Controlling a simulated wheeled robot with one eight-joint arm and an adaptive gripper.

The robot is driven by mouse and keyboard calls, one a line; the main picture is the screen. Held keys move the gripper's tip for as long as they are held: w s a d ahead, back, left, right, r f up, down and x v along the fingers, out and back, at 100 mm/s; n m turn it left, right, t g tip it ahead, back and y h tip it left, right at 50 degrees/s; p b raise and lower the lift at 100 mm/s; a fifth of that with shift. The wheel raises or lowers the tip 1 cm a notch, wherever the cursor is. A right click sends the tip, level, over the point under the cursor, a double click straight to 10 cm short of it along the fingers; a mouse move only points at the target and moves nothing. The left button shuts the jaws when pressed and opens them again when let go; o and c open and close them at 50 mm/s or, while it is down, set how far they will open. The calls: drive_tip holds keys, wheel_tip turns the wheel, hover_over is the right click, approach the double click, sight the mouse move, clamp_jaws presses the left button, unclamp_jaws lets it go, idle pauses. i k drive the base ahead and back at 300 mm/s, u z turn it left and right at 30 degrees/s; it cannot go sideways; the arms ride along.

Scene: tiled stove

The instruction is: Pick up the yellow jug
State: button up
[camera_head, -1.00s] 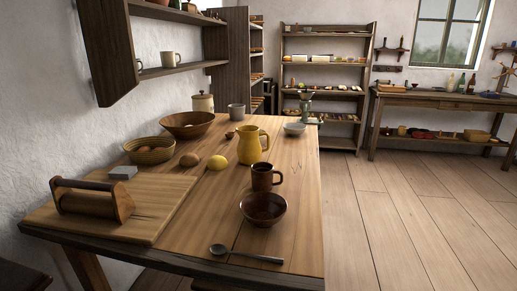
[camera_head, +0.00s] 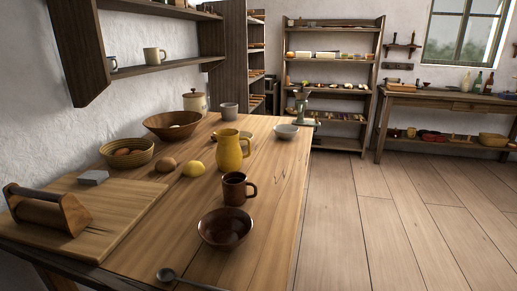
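The yellow jug (camera_head: 229,152) stands upright on the wooden table (camera_head: 262,190), with its handle to the right. A dark brown mug (camera_head: 235,190) stands just in front of it, close to its base. My gripper is not in view.
A brown bowl (camera_head: 225,229) and a spoon (camera_head: 168,275) lie nearer. A grey bowl (camera_head: 286,131), grey cup (camera_head: 229,111) and large wooden bowl (camera_head: 173,125) stand behind. A wall shelf (camera_head: 160,68) overhangs the left side. The floor (camera_head: 400,220) right of the table is clear.

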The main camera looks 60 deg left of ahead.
sight(228, 156)
drive_tip(key=u, duration=0.05)
drive_tip(key=i, duration=2.65)
drive_tip(key=u, duration=4.75)
drive_tip(key=i, duration=0.55)
drive_tip(key=u, duration=0.15)
